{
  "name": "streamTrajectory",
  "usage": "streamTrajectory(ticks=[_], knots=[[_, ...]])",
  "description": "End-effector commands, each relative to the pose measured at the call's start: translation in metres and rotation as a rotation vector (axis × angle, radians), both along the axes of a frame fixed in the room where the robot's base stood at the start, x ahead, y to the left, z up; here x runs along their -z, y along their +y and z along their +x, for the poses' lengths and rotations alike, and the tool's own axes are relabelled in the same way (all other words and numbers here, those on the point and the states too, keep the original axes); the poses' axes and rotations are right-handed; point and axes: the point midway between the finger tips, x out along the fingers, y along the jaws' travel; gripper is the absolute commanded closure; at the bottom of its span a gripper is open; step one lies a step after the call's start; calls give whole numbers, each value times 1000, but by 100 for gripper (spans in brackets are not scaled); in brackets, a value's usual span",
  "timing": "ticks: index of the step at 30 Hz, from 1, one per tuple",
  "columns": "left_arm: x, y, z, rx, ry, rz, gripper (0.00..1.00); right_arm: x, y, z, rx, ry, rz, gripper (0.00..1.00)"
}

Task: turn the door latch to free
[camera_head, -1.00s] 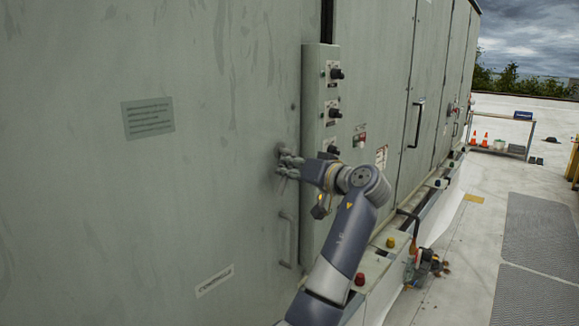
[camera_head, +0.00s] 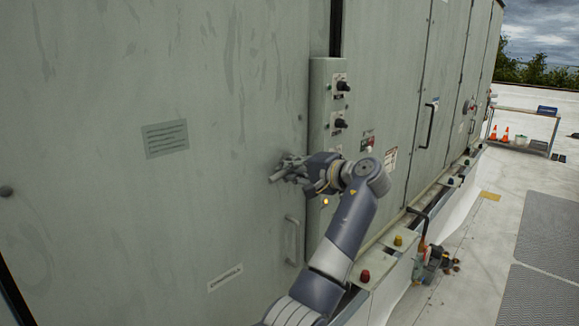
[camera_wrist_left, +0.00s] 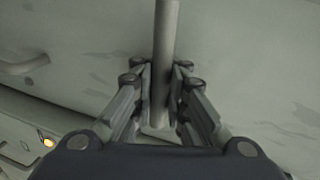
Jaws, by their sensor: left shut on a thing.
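The door (camera_head: 90,200) is a large grey-green panel on the left of the head view. My left gripper (camera_head: 282,171) is against its right side, level with the lower part of the control box. In the left wrist view, my left gripper (camera_wrist_left: 163,88) is shut on a plain grey bar, the latch (camera_wrist_left: 166,35), which passes between the two finger pads. The bar runs up and down in that picture. In the head view, the fingers mostly hide the latch. My right gripper is in neither view.
A fixed pull handle (camera_head: 291,241) is on the door just below my left gripper; it also shows in the left wrist view (camera_wrist_left: 24,66). A control box (camera_head: 322,110) with black knobs stands out to the right. Free roof floor lies far right.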

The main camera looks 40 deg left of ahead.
Motion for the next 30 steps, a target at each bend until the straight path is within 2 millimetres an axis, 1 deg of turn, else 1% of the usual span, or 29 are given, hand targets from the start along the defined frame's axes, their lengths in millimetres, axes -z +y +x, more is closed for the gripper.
streamTrajectory(ticks=[1, 10, 26, 27, 29, 30], knots=[[-4, -1, 1, 4, 24, 4, 100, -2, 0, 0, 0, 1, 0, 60], [-7, -1, 2, 5, 128, 14, 100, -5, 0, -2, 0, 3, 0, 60], [-8, -1, 2, 6, 150, 17, 100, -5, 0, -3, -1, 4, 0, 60], [-8, -1, 2, 6, 150, 17, 81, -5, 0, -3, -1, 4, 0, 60], [-8, -1, 2, 5, 150, 17, 68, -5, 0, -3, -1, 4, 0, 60], [-7, -1, 1, 5, 149, 16, 67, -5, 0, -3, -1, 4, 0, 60]])
